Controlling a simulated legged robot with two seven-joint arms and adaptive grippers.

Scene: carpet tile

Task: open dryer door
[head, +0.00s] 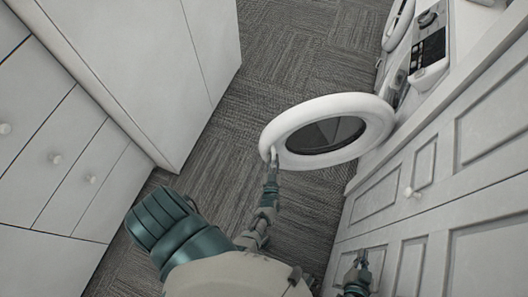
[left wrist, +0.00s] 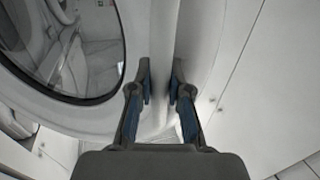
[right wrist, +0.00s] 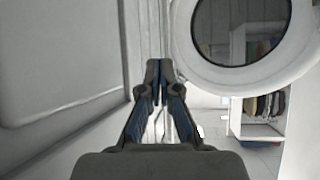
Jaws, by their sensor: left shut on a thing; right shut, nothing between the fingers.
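The dryer door (head: 340,102) is a thick white ring with dark glass. It stands swung out over the carpet, away from the white dryer front at the right in the head view. My left gripper (head: 271,158) is shut on the near left edge of its rim. In the left wrist view the rim (left wrist: 140,42) passes between the two fingers (left wrist: 161,82). My right gripper (head: 360,262) is shut and empty, low beside the right cabinets. In the right wrist view its fingertips (right wrist: 159,68) meet, apart from the door (right wrist: 190,45) beyond.
White panelled cabinets (head: 400,215) run along the right, with a control panel (head: 430,50) and another round door (head: 398,22) farther up. White drawers (head: 60,150) with round knobs line the left. Grey carpet (head: 290,50) between them is clear.

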